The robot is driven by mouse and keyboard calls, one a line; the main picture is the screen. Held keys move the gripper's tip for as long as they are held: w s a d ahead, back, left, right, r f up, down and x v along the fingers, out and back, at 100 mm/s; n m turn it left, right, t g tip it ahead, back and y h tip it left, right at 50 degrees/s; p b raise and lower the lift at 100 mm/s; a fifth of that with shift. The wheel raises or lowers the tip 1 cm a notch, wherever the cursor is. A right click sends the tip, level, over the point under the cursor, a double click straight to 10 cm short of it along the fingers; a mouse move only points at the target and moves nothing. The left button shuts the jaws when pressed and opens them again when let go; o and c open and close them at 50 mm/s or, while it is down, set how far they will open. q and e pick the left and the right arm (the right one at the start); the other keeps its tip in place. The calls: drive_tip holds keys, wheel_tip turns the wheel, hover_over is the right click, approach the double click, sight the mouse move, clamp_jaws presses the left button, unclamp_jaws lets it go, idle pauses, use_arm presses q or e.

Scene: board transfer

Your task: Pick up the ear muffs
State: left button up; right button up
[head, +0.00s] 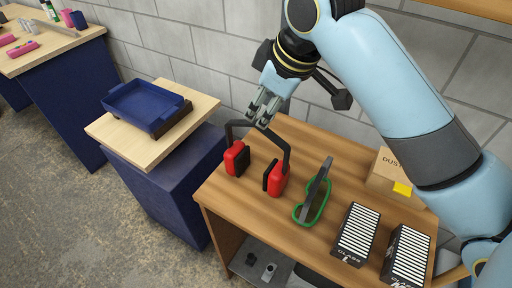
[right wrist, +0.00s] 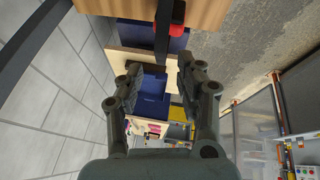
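The ear muffs (head: 276,179) have red and black cups and a black headband. They stand on the brown wooden table, cups down and band arched upward. In the right wrist view, part of the ear muffs (right wrist: 163,32) shows at the top, with a red patch beside a black bar. My right gripper (head: 262,112) is above the table's back left edge, right by the top of the headband. Its fingers (right wrist: 158,72) are apart in the right wrist view. I cannot tell whether the band lies between them or touches them. My left gripper is not in view.
A green-rimmed dark object (head: 314,192) stands right of the ear muffs. Two black-and-white striped boxes (head: 357,234) and a cardboard box (head: 386,170) are further right. A blue tray (head: 146,104) sits on a separate stand at left. A grey block wall is close behind.

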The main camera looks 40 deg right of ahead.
sight(253, 123)
drive_tip(key=shift+x, duration=1)
drive_tip(key=p+x, duration=0.1)
drive_tip(key=x, duration=0.3)
drive_tip(key=shift+a+f, duration=0.15)
drive_tip(key=shift+f, duration=0.05)
drive_tip(key=shift+w+f, duration=0.2)
drive_tip(key=shift+f, duration=0.15)
drive_tip(key=shift+c, duration=1.4)
clamp_jaws()
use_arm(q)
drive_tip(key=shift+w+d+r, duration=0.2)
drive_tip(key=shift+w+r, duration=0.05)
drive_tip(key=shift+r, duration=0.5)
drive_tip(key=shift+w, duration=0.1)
